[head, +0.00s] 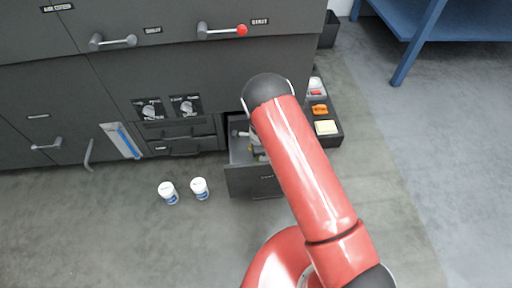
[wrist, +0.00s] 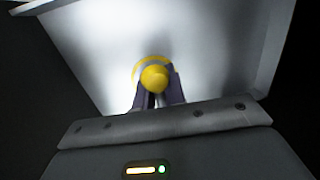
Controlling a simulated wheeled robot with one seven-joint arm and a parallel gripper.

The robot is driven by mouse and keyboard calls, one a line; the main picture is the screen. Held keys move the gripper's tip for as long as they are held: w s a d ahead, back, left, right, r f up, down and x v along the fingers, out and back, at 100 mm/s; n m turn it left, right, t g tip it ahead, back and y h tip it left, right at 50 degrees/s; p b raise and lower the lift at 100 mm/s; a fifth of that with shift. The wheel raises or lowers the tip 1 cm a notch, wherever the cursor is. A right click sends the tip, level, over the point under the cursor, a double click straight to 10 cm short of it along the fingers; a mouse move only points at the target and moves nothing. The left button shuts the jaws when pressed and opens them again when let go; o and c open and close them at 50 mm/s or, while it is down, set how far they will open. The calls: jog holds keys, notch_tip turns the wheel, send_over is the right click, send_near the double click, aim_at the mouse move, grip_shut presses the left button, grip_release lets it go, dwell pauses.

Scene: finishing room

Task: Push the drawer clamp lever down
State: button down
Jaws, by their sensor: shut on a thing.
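My gripper (wrist: 157,92) is shut on a yellow round-ended piece (wrist: 154,77) in the wrist view, with one dark finger on each side of it. A yellow ring shows behind the piece, against a pale panel (wrist: 95,55). I cannot tell whether this piece is the clamp lever. In the head view my arm reaches down into an open grey drawer (head: 253,182) and hides much of it. A little yellow shows inside, beside the arm. A lever with a red knob (head: 222,31) and a plain grey lever (head: 113,42) are on the cabinet front above.
Two white jars (head: 200,188) (head: 168,192) stand on the floor left of the drawer. A dark tray (head: 335,142) with several small items lies on the right. A blue bench (head: 440,28) is at the upper right. Floor in front is clear.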

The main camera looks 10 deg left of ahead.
jog(key=shift+s+a+f, duration=0.1)
jog(key=shift+s+a, duration=0.15)
jog(key=shift+a, duration=0.05)
jog(key=c, duration=1.5)
grip_release()
jog(key=shift+c, duration=0.2)
jog(key=shift+o, duration=0.4)
jog(key=shift+w, duration=0.1)
jog(key=v, duration=0.8)
jog(key=shift+p, duration=0.3)
jog(key=shift+f, duration=0.1)
